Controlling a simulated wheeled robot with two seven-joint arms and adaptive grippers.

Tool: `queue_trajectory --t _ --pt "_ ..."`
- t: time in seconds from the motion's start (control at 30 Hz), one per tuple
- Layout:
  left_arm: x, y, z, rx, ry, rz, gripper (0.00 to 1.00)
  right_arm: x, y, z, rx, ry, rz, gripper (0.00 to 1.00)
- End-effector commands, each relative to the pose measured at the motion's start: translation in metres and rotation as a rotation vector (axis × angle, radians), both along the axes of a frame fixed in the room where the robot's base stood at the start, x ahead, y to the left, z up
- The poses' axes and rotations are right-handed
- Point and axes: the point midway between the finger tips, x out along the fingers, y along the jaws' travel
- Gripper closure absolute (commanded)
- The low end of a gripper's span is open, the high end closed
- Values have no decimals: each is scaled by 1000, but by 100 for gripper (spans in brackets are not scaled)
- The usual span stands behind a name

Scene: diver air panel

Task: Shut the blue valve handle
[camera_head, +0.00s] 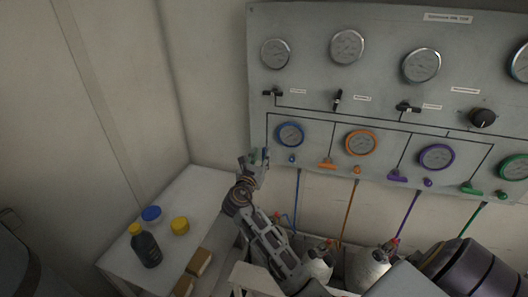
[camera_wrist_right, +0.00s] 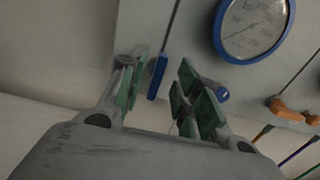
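The blue valve handle (camera_wrist_right: 157,77) is a flat blue bar at the panel's lower left, left of the blue-rimmed gauge (camera_head: 291,135). In the head view my right gripper (camera_head: 253,161) is at the panel's lower left corner and largely hides the handle. In the right wrist view my right gripper (camera_wrist_right: 163,92) is open, its green-padded fingers apart. The handle shows in the gap between them, close to the left finger; I cannot tell whether they touch. The blue-rimmed gauge also shows in the wrist view (camera_wrist_right: 254,27). My left gripper is not in view.
The grey panel (camera_head: 310,98) carries other gauges and orange (camera_head: 327,164), purple (camera_head: 397,177) and green (camera_head: 472,188) handles to the right. A white side table (camera_head: 190,207) with a dark bottle (camera_head: 146,248) and lidded jars stands below left. Gas cylinders (camera_head: 369,265) stand beneath the panel.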

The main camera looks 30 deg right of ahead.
Motion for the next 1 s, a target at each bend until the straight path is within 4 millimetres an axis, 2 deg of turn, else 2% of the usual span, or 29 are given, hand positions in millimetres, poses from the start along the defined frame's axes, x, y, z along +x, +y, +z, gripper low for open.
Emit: queue_trajectory --t 0.3,0.77,1.0 --pt "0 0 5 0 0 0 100 22 -26 1 1 -1 0 68" --pt "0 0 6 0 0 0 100 27 -32 0 1 0 0 68" --pt "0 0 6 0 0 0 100 26 -32 0 1 0 0 98"
